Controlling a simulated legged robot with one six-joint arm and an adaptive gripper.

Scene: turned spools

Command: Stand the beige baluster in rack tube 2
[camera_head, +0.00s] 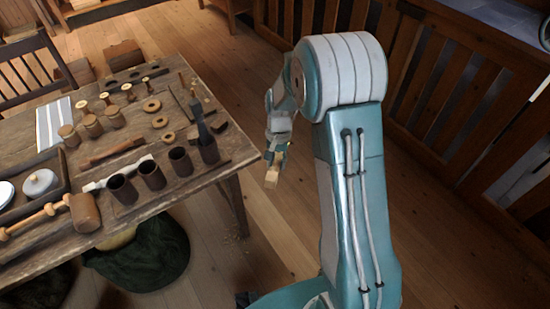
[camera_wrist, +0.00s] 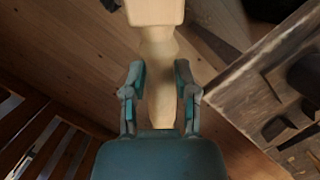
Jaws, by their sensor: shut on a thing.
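The beige baluster (camera_head: 271,179) is in my gripper (camera_head: 277,150), held in the air beyond the table's right edge, over the floor. In the wrist view the baluster (camera_wrist: 157,45) runs between the two fingers of my gripper (camera_wrist: 159,76), its square block end pointing away from the palm. I see no tube numbers.
The wooden table (camera_head: 215,172) holds several turned pieces, rings and a mallet (camera_head: 82,212). A dark tray (camera_head: 35,165) lies at the left. A slatted wooden railing (camera_head: 440,100) stands at the right. The floor around my gripper is clear.

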